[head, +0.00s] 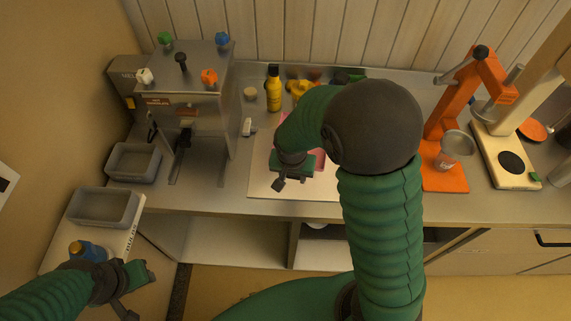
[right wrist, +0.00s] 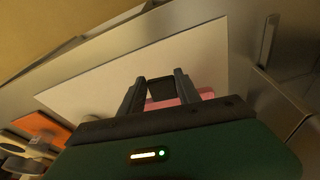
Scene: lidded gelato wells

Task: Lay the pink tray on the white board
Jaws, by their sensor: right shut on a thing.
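The white board (head: 262,184) lies flat on the steel counter, partly hidden behind my right arm. It fills much of the right wrist view (right wrist: 205,45). The pink tray (head: 318,160) shows as a small patch over the board, mostly hidden by my right gripper and arm. In the right wrist view the pink tray (right wrist: 183,101) shows at the fingers, with a dark block between them. My right gripper (head: 281,183) is shut on the tray, low over the board; I cannot tell whether the tray touches it. My left gripper (head: 136,290) is at the lower left, away from the tray.
A steel machine (head: 190,95) with coloured knobs stands left of the board. A yellow bottle (head: 273,90) stands behind it. An orange press (head: 450,125) stands to the right. Grey bins (head: 134,162) sit at the left. The counter's front edge is just before the board.

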